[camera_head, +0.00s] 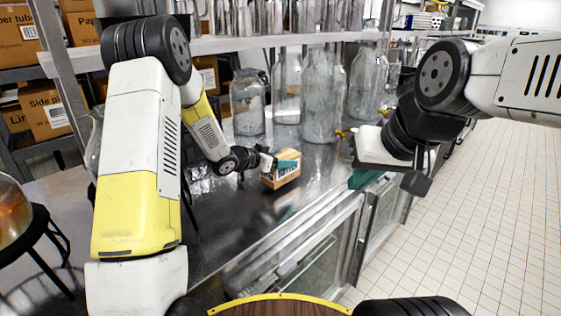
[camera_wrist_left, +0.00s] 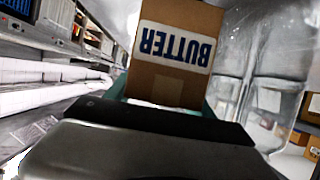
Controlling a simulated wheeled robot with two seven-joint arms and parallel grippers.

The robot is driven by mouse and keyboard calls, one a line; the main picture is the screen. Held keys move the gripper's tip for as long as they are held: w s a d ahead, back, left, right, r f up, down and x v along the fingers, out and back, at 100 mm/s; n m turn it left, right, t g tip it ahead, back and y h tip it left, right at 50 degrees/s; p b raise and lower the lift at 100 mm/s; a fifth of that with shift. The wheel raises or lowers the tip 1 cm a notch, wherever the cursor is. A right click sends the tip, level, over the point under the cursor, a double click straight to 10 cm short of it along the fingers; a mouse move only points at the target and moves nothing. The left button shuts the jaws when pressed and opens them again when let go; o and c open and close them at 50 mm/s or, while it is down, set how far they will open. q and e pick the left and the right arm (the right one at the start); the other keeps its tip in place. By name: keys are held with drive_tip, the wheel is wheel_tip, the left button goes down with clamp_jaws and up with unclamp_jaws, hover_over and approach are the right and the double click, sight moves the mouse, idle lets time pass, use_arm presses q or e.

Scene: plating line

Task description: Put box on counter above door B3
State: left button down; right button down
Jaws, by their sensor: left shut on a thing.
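A small cardboard box (camera_head: 281,172) is at my left gripper (camera_head: 272,164), over the dark shiny counter (camera_head: 225,240). In the left wrist view the box (camera_wrist_left: 178,80) shows a white label reading BUTTER, upside down in the picture. My left gripper is shut on it. Whether the box touches the counter I cannot tell. Glass-fronted doors (camera_head: 310,262) run below the counter's front edge; no door letters are readable. My right gripper (camera_head: 365,180) is at the right by the counter edge, partly hidden by its own wrist, and its jaw opening is unclear.
Large glass jars (camera_head: 323,95) stand behind the box, some with brass taps. A shelf (camera_head: 230,43) with more glassware runs above. Cardboard cartons (camera_head: 45,108) fill a rack at the left. The tiled floor (camera_head: 480,200) at the right is clear.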

use_arm(q)
drive_tip(key=shift+f, duration=0.95)
drive_tip(key=shift+f, duration=0.15)
drive_tip(key=shift+c, duration=1.8)
unclamp_jaws()
